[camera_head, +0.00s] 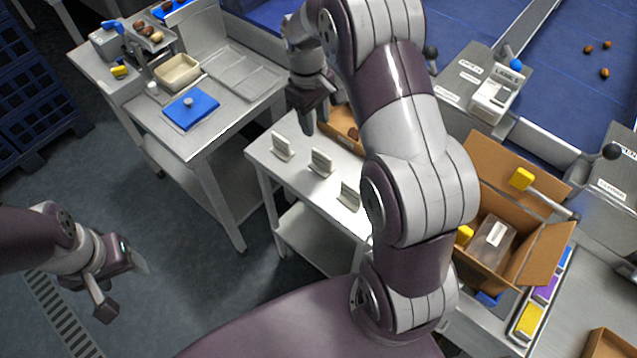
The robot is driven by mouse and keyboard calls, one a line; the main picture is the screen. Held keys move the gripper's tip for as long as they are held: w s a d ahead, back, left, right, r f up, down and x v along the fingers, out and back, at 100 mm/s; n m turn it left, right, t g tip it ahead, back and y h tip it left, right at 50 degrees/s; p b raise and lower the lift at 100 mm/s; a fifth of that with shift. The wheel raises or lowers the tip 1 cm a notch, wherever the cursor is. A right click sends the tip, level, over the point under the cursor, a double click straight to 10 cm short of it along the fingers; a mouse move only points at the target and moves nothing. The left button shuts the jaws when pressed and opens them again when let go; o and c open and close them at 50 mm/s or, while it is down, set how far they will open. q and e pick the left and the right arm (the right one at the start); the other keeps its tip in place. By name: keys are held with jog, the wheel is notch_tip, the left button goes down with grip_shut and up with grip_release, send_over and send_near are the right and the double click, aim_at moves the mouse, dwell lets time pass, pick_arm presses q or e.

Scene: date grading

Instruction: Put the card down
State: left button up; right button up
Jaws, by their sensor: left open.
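Three small pale cards or card stands stand upright in a row on the white table (262,160): the left one (282,146), the middle one (321,162) and the right one (349,196), which is close to my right arm. My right gripper (312,118) points down above the table's back part, near an open cardboard box. My arm hides part of that area. I cannot tell whether its fingers are apart or hold a card. My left gripper (122,286) is open above the floor at the lower left, away from the tables; I see no card in it.
A steel bench (215,135) at the left holds a blue mat (190,109), a beige tray (177,72) and a scale. An open carton (545,245) with a clear box stands at the right. Blue sorting belts lie behind. The floor between my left gripper and the bench is free.

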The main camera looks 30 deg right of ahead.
aim_at(321, 153)
jog(key=shift+g, duration=0.3)
notch_tip(321, 153, down, 7)
jog(key=shift+s+d+r, duration=0.1)
jog(key=shift+d, duration=0.05)
jog(key=f, duration=0.1)
jog(key=s+f+p, duration=0.1)
jog(key=f, duration=0.1)
jog(key=shift+s+d, duration=0.25)
notch_tip(321, 153, down, 3)
jog(key=shift+w+r, duration=0.1)
jog(key=shift+w, duration=0.1)
jog(key=shift+c, duration=0.9)
pick_arm(q)
jog(key=shift+w+r, duration=0.45)
jog(key=shift+r, duration=0.1)
pick_arm(e)
grip_shut()
